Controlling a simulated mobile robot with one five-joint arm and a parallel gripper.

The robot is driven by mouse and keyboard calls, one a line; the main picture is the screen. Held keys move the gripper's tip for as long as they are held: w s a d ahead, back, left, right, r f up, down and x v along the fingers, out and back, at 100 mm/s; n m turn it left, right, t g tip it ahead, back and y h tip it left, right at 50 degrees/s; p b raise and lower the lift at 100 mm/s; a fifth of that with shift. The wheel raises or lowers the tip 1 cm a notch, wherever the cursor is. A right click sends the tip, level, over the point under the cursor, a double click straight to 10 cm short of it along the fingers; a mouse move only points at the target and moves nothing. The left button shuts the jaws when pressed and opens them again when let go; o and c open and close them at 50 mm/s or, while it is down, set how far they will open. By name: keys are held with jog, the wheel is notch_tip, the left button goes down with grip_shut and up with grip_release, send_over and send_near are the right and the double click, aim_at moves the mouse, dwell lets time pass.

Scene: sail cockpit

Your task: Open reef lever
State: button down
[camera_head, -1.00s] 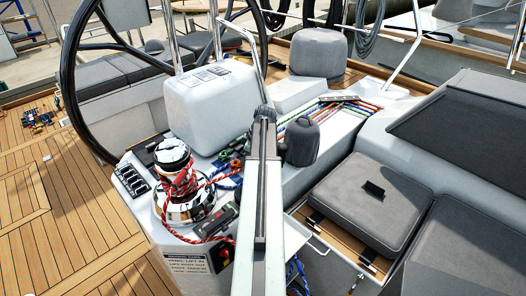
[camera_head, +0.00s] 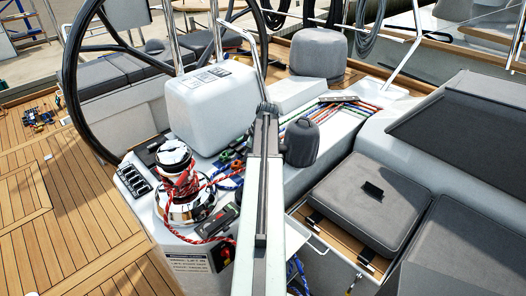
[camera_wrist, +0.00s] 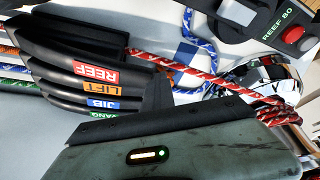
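The reef lever (camera_wrist: 97,72) is a black curved clutch handle with a red REEF label in the upper left of the wrist view. It lies at the head of a row, beside the LIFT lever (camera_wrist: 88,87), JIB lever (camera_wrist: 100,104) and a green-labelled lever (camera_wrist: 103,116). A grey-green casing (camera_wrist: 185,155) with a dark edge and a small lit indicator, apparently part of my gripper, fills the bottom of the wrist view close below the levers. The fingertips cannot be made out. In the head view my arm hides the gripper and much of the clutch area.
A winch (camera_head: 180,188) wrapped in red rope stands left of my arm, with a white box (camera_head: 210,105) behind it. A grey rounded cover (camera_head: 301,143) is right of the arm. The wrist view shows a red-speckled rope (camera_wrist: 170,62) and a REEF 80 panel (camera_wrist: 275,28).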

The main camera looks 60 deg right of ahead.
jog(key=shift+s+d+r+p, duration=0.1)
jog(key=shift+d+r+p, duration=0.15)
jog(key=shift+r+p, duration=0.25)
jog(key=shift+s+d+r+p, duration=0.1)
jog(key=shift+d+r+p, duration=0.1)
jog(key=shift+r+p, duration=0.25)
jog(key=shift+s+d+r+p, duration=0.1)
jog(key=shift+d+r+p, duration=0.1)
jog(key=shift+r+p, duration=0.25)
jog(key=shift+s+d+r+p, duration=0.1)
jog(key=shift+d+r+p, duration=0.05)
jog(key=shift+r+p, duration=0.3)
jog(key=shift+d+r, duration=0.1)
jog(key=shift+s+d+r+p, duration=0.15)
jog(key=shift+d+r+p, duration=0.3)
jog(key=shift+r+p, duration=0.3)
